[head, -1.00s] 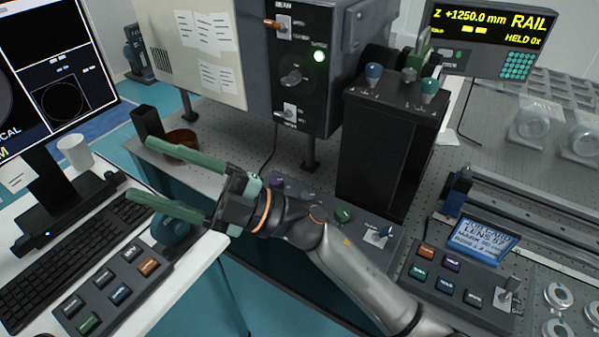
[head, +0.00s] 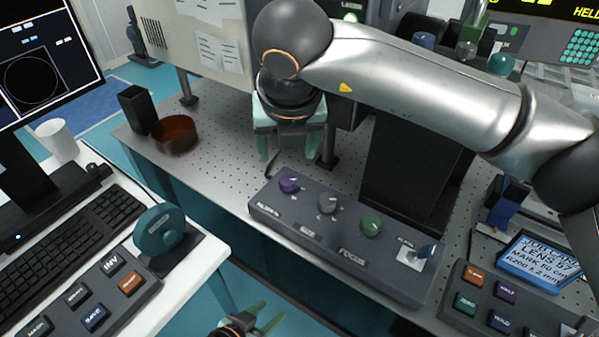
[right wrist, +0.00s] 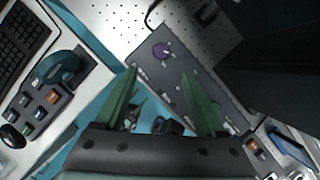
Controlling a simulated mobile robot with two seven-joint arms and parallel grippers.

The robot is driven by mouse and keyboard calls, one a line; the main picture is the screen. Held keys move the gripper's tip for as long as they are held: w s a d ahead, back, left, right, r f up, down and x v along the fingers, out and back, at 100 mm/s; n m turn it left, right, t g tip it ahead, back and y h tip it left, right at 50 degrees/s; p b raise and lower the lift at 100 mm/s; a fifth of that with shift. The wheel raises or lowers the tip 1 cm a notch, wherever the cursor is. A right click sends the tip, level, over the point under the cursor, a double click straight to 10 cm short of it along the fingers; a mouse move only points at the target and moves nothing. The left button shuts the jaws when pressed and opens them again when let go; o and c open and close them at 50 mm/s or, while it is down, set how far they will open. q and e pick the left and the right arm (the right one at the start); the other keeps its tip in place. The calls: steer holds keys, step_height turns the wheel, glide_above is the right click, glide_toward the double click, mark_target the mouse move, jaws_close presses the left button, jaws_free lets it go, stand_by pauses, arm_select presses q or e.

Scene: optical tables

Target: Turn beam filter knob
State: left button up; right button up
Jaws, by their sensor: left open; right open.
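A dark control panel (head: 305,240) carries a purple knob (head: 289,183), a grey knob (head: 327,203) and a green knob (head: 370,225). I cannot tell from the labels which one is the beam filter knob. My right gripper (head: 287,143) is open and empty, pointing down, just behind the panel's left part in the head view. In the right wrist view the purple knob (right wrist: 161,50) shows between and beyond its fingertips (right wrist: 158,73), apart from them. My left gripper (head: 262,318) is open and empty, low at the bottom edge. My right arm hides most of the black box with another knob.
A lever switch (head: 425,251) stands at the panel's right end. A brown dish (head: 175,133) and a black holder (head: 137,108) stand at the perforated table's left. A button box (head: 490,300) and blue display (head: 540,262) lie right. A desk with a keyboard (head: 75,235) is left.

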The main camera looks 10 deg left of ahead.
mark_target(287, 179)
steer(key=x, duration=1.2)
steer(key=shift+w+f, duration=0.1)
steer(key=shift+w, duration=0.05)
jaws_close()
